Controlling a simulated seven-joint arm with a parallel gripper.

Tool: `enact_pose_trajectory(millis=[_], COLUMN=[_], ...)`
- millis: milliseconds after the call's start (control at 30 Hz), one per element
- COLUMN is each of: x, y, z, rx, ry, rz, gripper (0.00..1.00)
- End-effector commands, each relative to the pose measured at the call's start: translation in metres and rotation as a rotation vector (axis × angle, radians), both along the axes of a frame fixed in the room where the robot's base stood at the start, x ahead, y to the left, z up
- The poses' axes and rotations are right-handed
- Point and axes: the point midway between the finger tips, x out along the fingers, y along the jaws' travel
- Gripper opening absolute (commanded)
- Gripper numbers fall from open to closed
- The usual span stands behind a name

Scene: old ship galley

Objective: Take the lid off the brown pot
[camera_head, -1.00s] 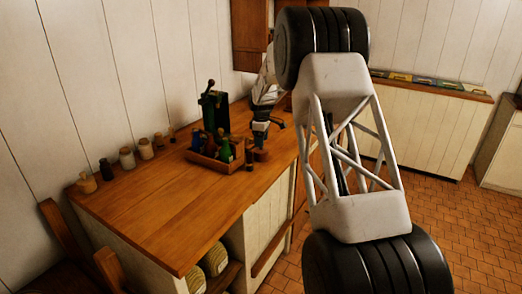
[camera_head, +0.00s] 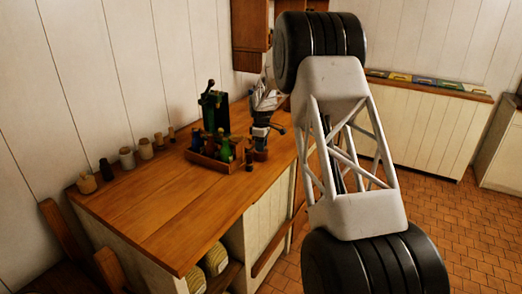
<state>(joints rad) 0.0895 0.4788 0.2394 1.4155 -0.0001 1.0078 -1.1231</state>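A small brown pot (camera_head: 260,156) stands on the wooden counter, just right of a wooden tray of bottles. It is tiny in this view, and its upper part is largely covered by my gripper. I cannot make out its lid separately. My gripper (camera_head: 260,146) points down directly over the pot, at or very near its top. The fingers are dark and too small to tell whether they are open or shut, or whether they touch the pot.
The wooden tray (camera_head: 205,161) holds several bottles close to my gripper's left. A green and black device (camera_head: 211,105) stands behind it. Several small jars (camera_head: 127,157) line the wall side. The counter's front left (camera_head: 170,215) is clear. A small dark item (camera_head: 249,167) stands near the pot.

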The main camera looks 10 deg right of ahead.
Motion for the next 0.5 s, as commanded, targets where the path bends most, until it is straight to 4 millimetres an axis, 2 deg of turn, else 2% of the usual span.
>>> enact_pose_trajectory(millis=[33,200,500], x=[0.0,0.0,0.0001], y=[0.0,0.0,0.0001], z=[0.0,0.0001,0.0012], rx=[0.0,0.0,0.0], ry=[0.0,0.0,0.0], rz=[0.0,0.0,0.0], gripper=[0.29,0.03,0.03])
